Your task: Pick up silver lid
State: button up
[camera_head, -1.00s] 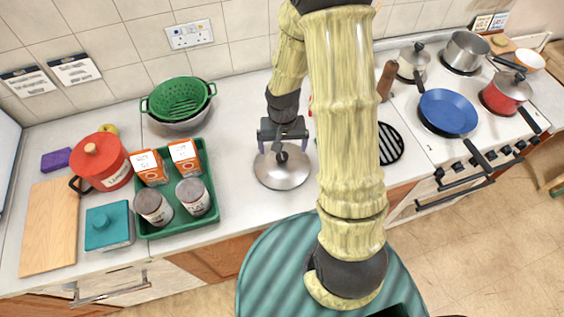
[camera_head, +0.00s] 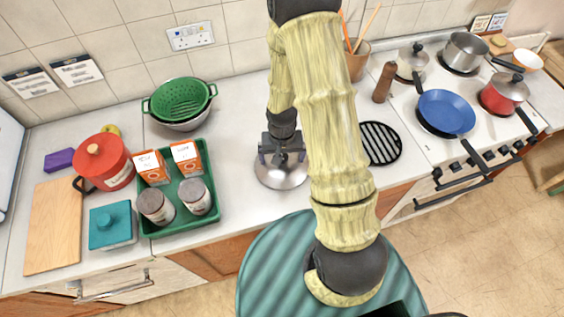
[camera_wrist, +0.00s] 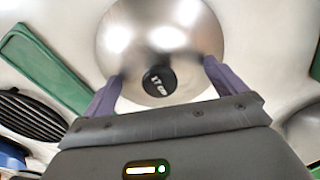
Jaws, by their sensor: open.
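The silver lid (camera_head: 278,180) lies on the white worktop to the right of the green tray. In the wrist view the lid (camera_wrist: 150,40) is a shiny dome with a black knob (camera_wrist: 159,81). My gripper (camera_head: 282,157) is just above the lid, pointing down. In the wrist view my gripper (camera_wrist: 163,74) has its two purple fingers apart, one on each side of the knob, with gaps to it. The gripper hides the knob in the head view. I cannot tell whether the fingertips touch the dome.
The green tray (camera_head: 213,205) with two cartons and two jars stands left of the lid. A green colander (camera_head: 180,99) is behind. A black round trivet (camera_head: 380,143), a wooden mill (camera_head: 384,82) and a utensil pot (camera_head: 355,65) are to the right, then the hob with pans.

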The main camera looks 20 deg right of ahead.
dwell(0.4)
jog(key=shift+s+f, duration=0.1)
jog(key=shift+s, duration=0.1)
jog(key=c, duration=2)
